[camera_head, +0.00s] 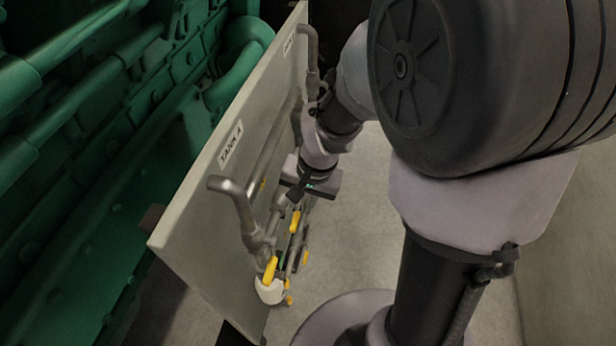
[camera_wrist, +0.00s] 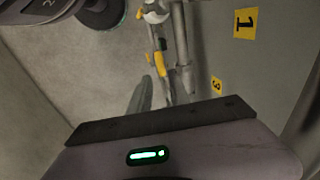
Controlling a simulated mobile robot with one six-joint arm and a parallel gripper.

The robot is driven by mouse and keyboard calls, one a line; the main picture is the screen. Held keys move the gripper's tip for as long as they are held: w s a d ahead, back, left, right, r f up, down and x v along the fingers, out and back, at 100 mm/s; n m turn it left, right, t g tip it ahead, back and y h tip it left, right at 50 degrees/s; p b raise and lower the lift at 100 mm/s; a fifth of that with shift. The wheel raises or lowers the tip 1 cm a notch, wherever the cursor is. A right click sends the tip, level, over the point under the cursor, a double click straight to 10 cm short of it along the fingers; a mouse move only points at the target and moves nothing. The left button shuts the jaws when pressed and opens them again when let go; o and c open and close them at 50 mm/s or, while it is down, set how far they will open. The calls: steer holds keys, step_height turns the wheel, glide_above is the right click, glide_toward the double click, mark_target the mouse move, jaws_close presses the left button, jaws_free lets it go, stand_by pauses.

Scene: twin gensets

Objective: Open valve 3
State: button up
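A grey panel (camera_head: 215,190) marked TANK A carries metal pipes and several yellow valve handles. In the wrist view a yellow tag with a 3 (camera_wrist: 216,86) sits on the panel, just beyond my gripper's body. A yellow valve handle (camera_wrist: 160,63) shows left of this tag, on the pipework; I cannot tell which valve it belongs to. My gripper (camera_head: 298,194) is close to the panel's pipes, just above a yellow handle (camera_head: 295,221). One dark finger (camera_wrist: 141,97) shows in the wrist view. The finger gap is not clear, and I see nothing held.
A yellow tag with a 1 (camera_wrist: 245,23) is farther along the panel. A white round fitting (camera_head: 269,290) and yellow handle (camera_head: 270,270) are at the near pipe. Green engine machinery (camera_head: 100,130) stands behind the panel. Grey floor (camera_head: 365,235) is clear on the right.

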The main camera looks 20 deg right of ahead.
steer(key=p+v, duration=0.1)
steer(key=v, duration=0.8)
steer(key=s+a+f+n+t+b, duration=0.1)
steer(key=s+f+b, duration=0.4)
steer(key=b, duration=0.7)
steer(key=s+a+f+n+t+b, duration=0.1)
steer(key=s+a+f+t+b, duration=0.2)
steer(key=f+b, duration=0.7)
steer(key=s+a+b, duration=0.2)
steer(key=b, duration=0.1)
steer(key=shift+s+a+n, duration=0.15)
steer(key=shift+s+n, duration=0.05)
steer(key=shift+n, duration=0.2)
